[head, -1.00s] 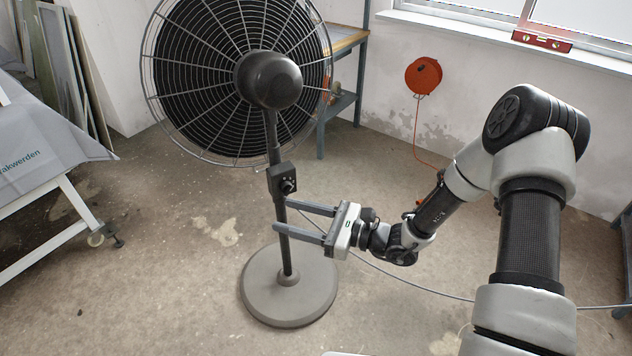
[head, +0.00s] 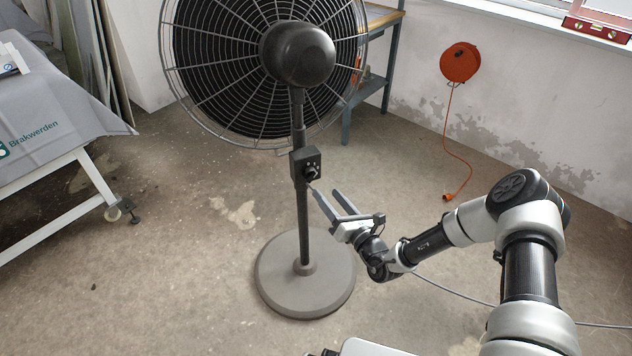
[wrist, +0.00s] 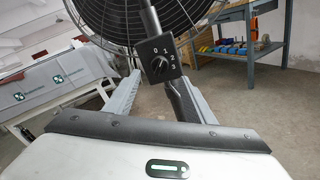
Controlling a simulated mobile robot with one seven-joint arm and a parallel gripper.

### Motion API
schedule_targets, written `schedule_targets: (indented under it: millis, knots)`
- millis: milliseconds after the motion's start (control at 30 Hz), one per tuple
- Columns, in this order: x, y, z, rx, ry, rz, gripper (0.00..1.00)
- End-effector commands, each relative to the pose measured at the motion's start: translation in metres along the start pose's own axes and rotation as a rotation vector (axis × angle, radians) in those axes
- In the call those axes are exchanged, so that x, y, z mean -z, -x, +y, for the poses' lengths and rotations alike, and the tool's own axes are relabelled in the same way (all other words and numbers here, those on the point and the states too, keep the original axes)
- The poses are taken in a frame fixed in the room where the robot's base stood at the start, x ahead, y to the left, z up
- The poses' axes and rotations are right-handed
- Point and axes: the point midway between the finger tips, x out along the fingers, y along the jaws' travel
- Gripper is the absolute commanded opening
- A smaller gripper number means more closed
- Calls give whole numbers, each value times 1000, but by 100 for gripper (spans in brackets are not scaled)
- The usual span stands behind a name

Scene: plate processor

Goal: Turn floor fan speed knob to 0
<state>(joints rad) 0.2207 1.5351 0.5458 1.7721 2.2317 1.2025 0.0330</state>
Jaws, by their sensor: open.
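The floor fan (head: 298,55) stands on a round grey base (head: 305,285). Its dark control box (head: 303,160) sits on the pole and carries the round speed knob (head: 311,173). In the wrist view the knob (wrist: 159,65) shows on the box face with the marks 0, 1, 2 and 3; its exact pointer setting is too small to tell. My gripper (head: 325,199) is open and empty, just below and to the right of the box, fingers pointing up toward it. In the wrist view the fingers (wrist: 153,98) lie either side of the pole below the knob, apart from the knob.
A table with a grey cloth (head: 60,120) stands at the left. A blue-legged workbench (head: 385,20) is behind the fan. An orange cable reel (head: 459,62) hangs on the wall. A grey cable (head: 450,292) runs across the floor. Floor around the base is mostly free.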

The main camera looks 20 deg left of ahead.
Motion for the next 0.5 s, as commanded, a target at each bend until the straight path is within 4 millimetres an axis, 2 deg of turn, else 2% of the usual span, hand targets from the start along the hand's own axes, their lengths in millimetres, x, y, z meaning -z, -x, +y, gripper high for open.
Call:
schedule_targets:
  millis: [33,200,333,500]
  knots:
    - [2,-13,0,-3,3,0,50]
    - [2,-47,0,-2,3,-1,50]
    - [1,-67,0,-2,2,-1,50]
    - [1,-81,0,-1,1,0,50]
